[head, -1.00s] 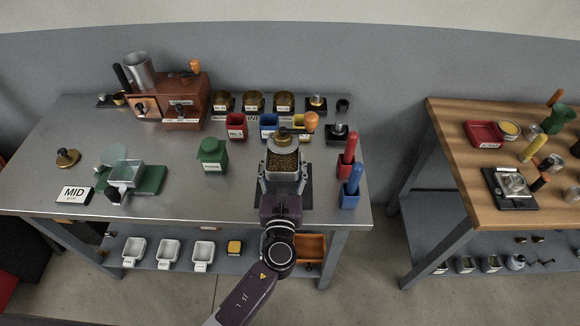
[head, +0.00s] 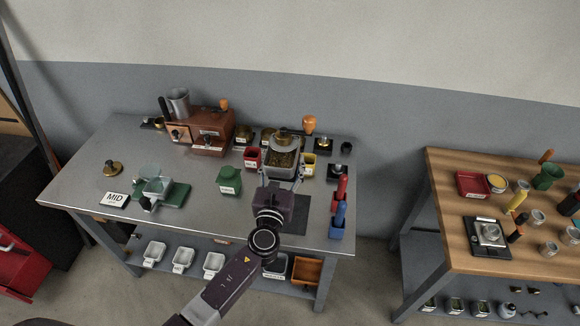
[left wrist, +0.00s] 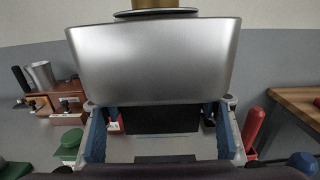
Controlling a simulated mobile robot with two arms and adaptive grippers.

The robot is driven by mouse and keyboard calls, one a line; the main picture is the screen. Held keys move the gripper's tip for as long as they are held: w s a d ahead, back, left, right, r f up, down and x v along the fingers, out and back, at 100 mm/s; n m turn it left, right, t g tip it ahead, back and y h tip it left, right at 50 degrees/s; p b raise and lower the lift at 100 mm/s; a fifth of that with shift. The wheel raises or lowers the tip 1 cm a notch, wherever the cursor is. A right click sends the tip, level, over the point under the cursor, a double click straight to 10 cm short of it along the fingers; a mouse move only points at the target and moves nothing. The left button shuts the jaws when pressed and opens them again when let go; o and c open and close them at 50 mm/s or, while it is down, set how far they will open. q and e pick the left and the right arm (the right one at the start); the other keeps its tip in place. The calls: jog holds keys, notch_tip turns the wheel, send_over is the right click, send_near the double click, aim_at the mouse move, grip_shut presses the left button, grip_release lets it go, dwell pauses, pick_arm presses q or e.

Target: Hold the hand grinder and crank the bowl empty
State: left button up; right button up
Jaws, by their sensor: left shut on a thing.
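In the left wrist view the grinder's silver wall (left wrist: 150,62) fills the upper middle, with my left gripper's blue-padded fingers (left wrist: 160,122) on both sides. The bowl's inside is hidden there. My right gripper is not in view.
A dark mat (head: 294,214) lies bare on the steel table (head: 180,225). Small bins and brass cups stand behind the grinder. A wooden table (head: 450,245) is at right.

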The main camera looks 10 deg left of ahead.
pick_arm(q)
jog(key=shift+w+r, duration=0.1)
jog(key=shift+r, duration=0.4)
jog(key=shift+f, duration=0.1)
jog(key=shift+f+b, duration=9.4)
jog(key=shift+f, duration=0.35)
jog(key=shift+f, duration=0.2)
